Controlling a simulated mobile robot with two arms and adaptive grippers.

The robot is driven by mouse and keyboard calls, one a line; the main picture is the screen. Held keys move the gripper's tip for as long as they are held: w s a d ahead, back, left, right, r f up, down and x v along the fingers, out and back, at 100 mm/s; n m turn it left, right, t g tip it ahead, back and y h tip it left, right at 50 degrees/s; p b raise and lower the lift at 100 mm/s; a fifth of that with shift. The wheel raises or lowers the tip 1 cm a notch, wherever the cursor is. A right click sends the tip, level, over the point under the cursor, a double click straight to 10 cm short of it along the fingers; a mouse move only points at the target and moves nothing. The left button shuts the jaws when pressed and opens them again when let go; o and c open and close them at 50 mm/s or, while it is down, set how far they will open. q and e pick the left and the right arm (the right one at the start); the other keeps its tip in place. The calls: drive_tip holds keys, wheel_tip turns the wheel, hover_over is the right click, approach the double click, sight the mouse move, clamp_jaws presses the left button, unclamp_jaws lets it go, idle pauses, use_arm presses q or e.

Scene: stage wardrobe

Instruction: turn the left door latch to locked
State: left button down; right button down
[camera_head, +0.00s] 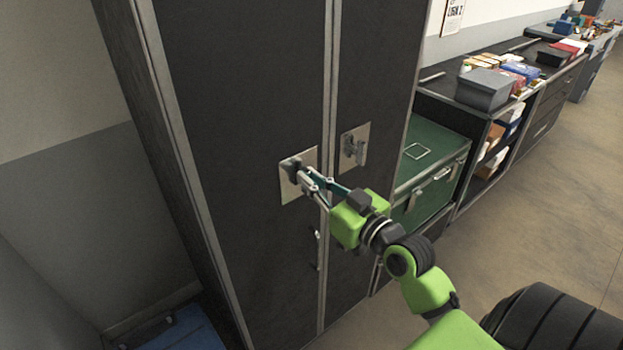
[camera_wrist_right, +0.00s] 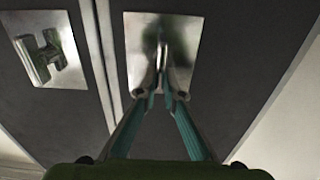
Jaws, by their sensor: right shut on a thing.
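The left door latch (camera_head: 288,186) is a dark handle on a square metal plate on the wardrobe's left door (camera_head: 250,100). My right gripper (camera_head: 301,174) reaches it from the lower right, with its fingers closed around the handle. In the right wrist view, the fingertips (camera_wrist_right: 160,92) meet on the handle in front of its shiny plate (camera_wrist_right: 187,40). The fingers hide much of the handle, so its exact angle is hard to tell. The right door latch (camera_head: 355,147) sits on its own plate, apart from the gripper. My left gripper is out of view.
A green case (camera_head: 432,160) stands right of the wardrobe, close to my right arm. Behind it, a long counter (camera_head: 455,95) holds a grey box (camera_head: 484,88) and several small items. A blue object (camera_head: 180,330) lies low at the left.

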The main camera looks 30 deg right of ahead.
drive_tip(key=m+p, duration=0.2)
drive_tip(key=m, duration=0.4)
drive_tip(key=d+f+m+p, duration=0.1)
drive_tip(key=m+p, duration=0.1)
drive_tip(key=m, duration=0.3)
drive_tip(key=m+p, duration=0.2)
drive_tip(key=m, duration=0.4)
drive_tip(key=shift+w+d+f+m+p, duration=0.1)
drive_tip(key=shift+d+f+m+p, duration=0.1)
drive_tip(key=shift+d+m+p, duration=0.15)
drive_tip(key=shift+m, duration=0.25)
drive_tip(key=c, duration=2.2)
unclamp_jaws()
drive_tip(key=shift+o, duration=0.2)
drive_tip(key=shift+f, duration=0.15)
drive_tip(key=shift+w, duration=0.1)
